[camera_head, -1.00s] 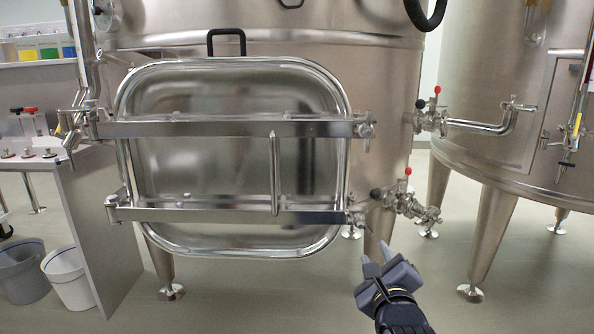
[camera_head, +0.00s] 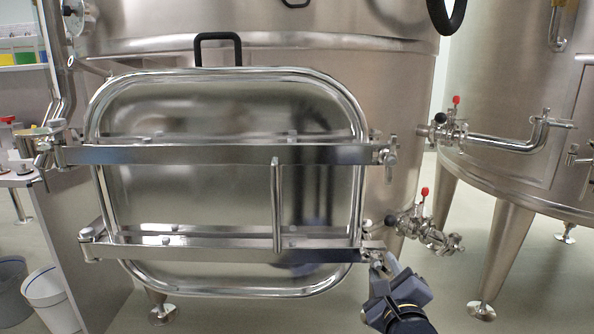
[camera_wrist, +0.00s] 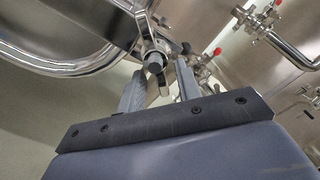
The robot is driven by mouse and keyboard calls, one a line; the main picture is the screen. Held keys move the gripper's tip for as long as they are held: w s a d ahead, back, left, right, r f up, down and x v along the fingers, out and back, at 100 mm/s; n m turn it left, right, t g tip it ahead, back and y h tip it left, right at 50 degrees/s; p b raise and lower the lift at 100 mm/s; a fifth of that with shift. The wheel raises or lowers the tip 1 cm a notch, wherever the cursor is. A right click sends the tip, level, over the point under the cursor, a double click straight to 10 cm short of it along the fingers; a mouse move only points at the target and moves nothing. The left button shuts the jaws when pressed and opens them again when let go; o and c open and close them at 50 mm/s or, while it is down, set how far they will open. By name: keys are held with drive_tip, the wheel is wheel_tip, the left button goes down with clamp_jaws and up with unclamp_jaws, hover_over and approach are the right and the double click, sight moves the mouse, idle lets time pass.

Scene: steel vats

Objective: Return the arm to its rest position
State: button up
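My gripper (camera_head: 384,264) is at the lower right of the head view, just below and in front of the lower right latch (camera_head: 372,250) of the steel vat door. In the wrist view my gripper (camera_wrist: 158,76) has its two grey fingers apart, with a gap between them. The latch's rounded metal end (camera_wrist: 154,60) shows between and beyond the fingertips. I cannot tell whether a finger touches it. The oval vat door (camera_head: 215,185) lies against the vat, with two crossbars over it.
Valves with red knobs, an upper one (camera_head: 450,132) and a lower one (camera_head: 425,230), stick out right of the door. A second vat (camera_head: 500,90) stands at the right. A side table (camera_head: 85,235) and a white bucket (camera_head: 48,300) are at the left. Floor shows below.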

drive_tip(key=shift+s+d+r+n, duration=0.1)
drive_tip(key=shift+s+r+n, duration=0.1)
drive_tip(key=shift+s+n, duration=0.15)
drive_tip(key=shift+d+r+n+p, duration=0.1)
drive_tip(key=shift+r+n+p, duration=0.05)
drive_tip(key=shift+n, duration=0.75)
drive_tip(key=shift+d+r+n+p, duration=0.1)
drive_tip(key=shift+n+p, duration=0.05)
drive_tip(key=shift+n, duration=0.7)
drive_tip(key=shift+a, duration=0.1)
